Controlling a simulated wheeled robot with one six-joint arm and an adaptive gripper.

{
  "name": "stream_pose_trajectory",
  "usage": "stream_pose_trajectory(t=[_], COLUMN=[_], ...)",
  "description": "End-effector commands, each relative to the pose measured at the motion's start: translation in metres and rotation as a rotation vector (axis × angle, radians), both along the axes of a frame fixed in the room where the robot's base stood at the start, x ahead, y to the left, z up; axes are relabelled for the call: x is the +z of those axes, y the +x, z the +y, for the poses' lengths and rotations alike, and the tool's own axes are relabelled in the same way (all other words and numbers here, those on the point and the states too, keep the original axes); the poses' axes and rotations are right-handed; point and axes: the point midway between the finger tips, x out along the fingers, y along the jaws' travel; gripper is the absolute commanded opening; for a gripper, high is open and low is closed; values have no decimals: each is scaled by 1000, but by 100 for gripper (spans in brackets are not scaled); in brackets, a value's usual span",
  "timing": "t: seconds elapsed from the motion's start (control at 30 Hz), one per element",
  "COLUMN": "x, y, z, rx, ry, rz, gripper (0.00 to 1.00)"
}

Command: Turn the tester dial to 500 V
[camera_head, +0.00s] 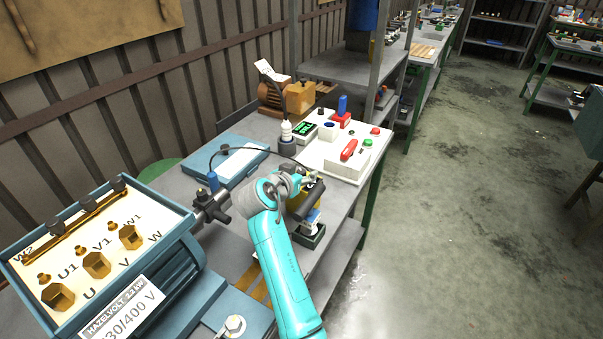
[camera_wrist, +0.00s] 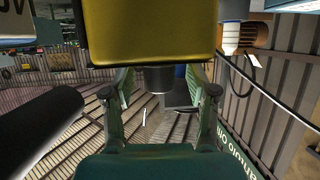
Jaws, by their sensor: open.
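The yellow tester (camera_head: 300,203) stands at the bench's front edge in the head view, partly hidden by my arm. In the wrist view, a yellow body (camera_wrist: 150,30), apparently the tester, fills the top middle.
A large blue motor terminal box (camera_head: 100,250) stands at left. A blue case (camera_head: 225,162) lies behind my arm. A white control box (camera_head: 345,160) with a red switch (camera_head: 349,150) is at the right. A black cable (camera_head: 245,150) crosses the bench.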

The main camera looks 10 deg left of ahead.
Motion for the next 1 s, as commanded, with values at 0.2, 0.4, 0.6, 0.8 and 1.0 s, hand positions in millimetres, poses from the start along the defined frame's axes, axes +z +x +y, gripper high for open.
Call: stream_pose_trajectory(t=[0.2,0.4,0.6,0.8,1.0], x=[0,0,0,0,1], y=[1,1,1,1,2], z=[0,0,0,1,1], rx=[0,0,-1,-33,-136], ry=[0,0,1,1,0], rz=[0,0,0,1,1], gripper=[57,20,0,0,0])
